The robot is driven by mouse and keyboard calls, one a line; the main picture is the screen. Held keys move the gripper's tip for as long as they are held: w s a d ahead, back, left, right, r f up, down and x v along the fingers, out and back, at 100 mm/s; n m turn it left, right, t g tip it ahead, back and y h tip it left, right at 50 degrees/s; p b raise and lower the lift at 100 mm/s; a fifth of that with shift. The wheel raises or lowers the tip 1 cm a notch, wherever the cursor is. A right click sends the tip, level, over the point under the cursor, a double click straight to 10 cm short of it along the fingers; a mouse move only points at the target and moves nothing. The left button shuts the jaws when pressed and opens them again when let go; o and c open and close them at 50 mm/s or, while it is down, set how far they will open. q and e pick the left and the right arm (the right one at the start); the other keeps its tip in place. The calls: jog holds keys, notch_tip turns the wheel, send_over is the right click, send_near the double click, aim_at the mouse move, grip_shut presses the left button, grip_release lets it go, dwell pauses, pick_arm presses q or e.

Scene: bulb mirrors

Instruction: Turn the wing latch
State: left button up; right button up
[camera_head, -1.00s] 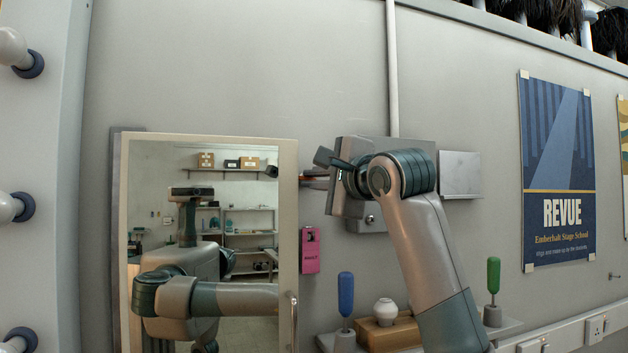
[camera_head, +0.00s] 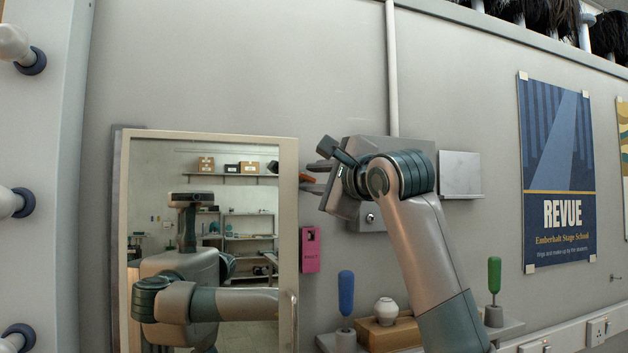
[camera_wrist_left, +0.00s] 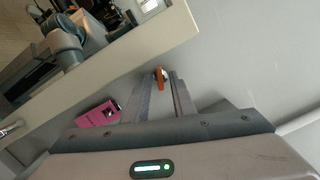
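The wing latch is a small orange piece (camera_head: 306,177) beside the right edge of the framed mirror (camera_head: 288,220). In the left wrist view the orange latch (camera_wrist_left: 161,76) sits between the tips of my left gripper's (camera_wrist_left: 161,82) two fingers, with small gaps seen at its sides. In the head view the left gripper (camera_head: 313,178) points left, its fingers above and below the latch. The fingers are apart; I cannot tell whether either touches the latch. The gripper body and arm hide part of the wall behind. My right gripper is not in view.
A pink tag (camera_head: 310,250) hangs below the latch. A shelf below holds a blue-handled tool (camera_head: 346,292), a white bulb (camera_head: 386,308) on a wooden block (camera_head: 388,335) and a green-handled tool (camera_head: 494,275). A grey box (camera_head: 368,217) is behind the gripper.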

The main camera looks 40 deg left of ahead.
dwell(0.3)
pick_arm(q)
jog(key=shift+s+d+f, duration=0.1)
jog(key=shift+s+d, duration=0.1)
jog(key=shift+d, duration=0.2)
jog(key=shift+s+d+b, duration=0.25)
jog(key=shift+d+b, duration=0.1)
jog(key=shift+d, duration=0.2)
jog(key=shift+a, duration=0.1)
